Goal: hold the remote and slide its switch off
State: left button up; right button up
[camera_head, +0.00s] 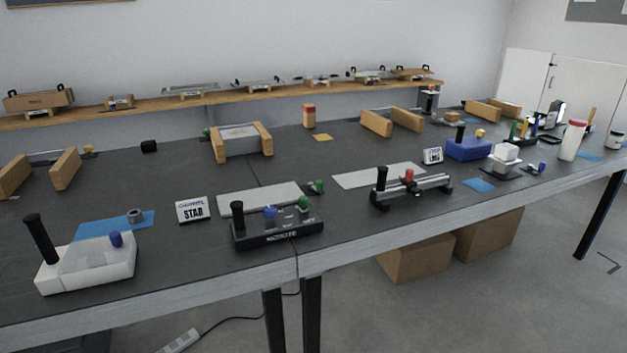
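A black box (275,233) with white lettering that may read "REMOTE" sits near the front edge of the table, left of the middle. It has an upright black handle (238,218) at its left end, a blue knob (270,213) near the middle and a green knob (304,203) at the right. Small marks lie near the knobs, but I cannot tell which part is the switch or its position. Neither of my grippers shows in the head view. Nothing is touching the box.
A white device (88,265) with a black handle stands at the left. A "STAB" sign (193,209) is between them. A grey slider rail (412,190) stands to the right. A flat grey plate (262,197) lies behind the box. Wooden blocks (377,123) stand farther back.

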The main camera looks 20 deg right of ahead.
aim_at(303, 201)
jog(key=u, duration=0.05)
jog(key=k, duration=0.7)
jog(key=z, duration=0.85)
jog(key=i, duration=1.65)
jog(key=u, duration=0.95)
